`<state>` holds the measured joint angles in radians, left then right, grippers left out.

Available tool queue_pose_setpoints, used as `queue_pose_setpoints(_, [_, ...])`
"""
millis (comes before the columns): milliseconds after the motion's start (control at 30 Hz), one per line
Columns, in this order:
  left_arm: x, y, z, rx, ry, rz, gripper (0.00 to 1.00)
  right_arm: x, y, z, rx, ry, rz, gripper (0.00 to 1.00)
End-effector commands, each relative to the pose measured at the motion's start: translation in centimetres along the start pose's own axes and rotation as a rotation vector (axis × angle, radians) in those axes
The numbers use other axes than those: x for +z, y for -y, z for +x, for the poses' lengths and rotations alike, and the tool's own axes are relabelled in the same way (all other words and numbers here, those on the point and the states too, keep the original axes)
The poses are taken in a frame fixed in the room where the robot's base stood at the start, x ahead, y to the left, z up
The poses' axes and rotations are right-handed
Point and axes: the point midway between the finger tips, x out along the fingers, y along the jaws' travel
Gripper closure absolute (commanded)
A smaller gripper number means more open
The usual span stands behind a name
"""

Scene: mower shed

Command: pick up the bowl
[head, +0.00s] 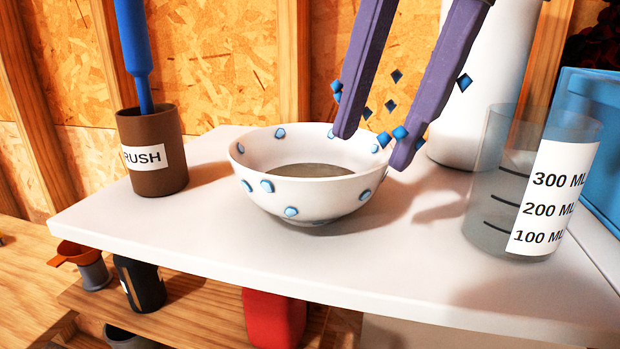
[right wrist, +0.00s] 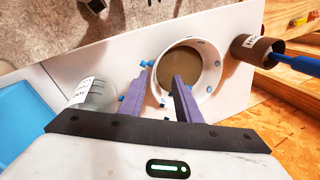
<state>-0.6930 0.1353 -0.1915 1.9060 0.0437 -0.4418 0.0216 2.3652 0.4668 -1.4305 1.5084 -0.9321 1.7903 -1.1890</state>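A white bowl with blue spots (head: 325,202) stands upright on the white tabletop (head: 200,235), left of the measuring beaker. Its inside bottom looks grey-brown. My right gripper (head: 372,150) comes down from above at the bowl's right back side, its purple fingers apart with nothing held. In the right wrist view, the bowl (right wrist: 211,66) lies ahead of the open fingers (right wrist: 162,78). One finger overlaps the bowl's opening and the other is outside the near rim. Whether either touches the bowl, I cannot tell. My left gripper is out of view.
A clear measuring beaker (head: 490,205) stands at right, a white container (head: 465,125) behind it, a blue box (head: 590,105) at far right. A brown cup (head: 158,170) holding a blue-handled tool (head: 133,45) stands left. Small blue diamonds show around my fingers. The front tabletop is clear.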

Motion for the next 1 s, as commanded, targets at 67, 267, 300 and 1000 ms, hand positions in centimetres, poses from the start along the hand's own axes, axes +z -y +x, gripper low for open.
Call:
queue_pose_setpoints(67, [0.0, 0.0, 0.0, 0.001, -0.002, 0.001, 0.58, -0.1, -0.1, 0.7, 0.001, 0.000, 0.001, 0.69])
queue_pose_setpoints(267, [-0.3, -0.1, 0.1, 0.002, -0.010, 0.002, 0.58, -0.2, -0.7, 3.6, 0.002, 0.000, 0.001, 0.69])
queue_pose_setpoints(300, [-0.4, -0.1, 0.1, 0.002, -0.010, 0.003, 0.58, -0.2, -0.7, 4.2, 0.002, 0.000, 0.000, 0.69])
queue_pose_setpoints(1000, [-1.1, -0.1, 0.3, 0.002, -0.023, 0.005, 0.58, -0.1, -0.6, 5.3, 0.000, 0.002, 0.001, 1.00])
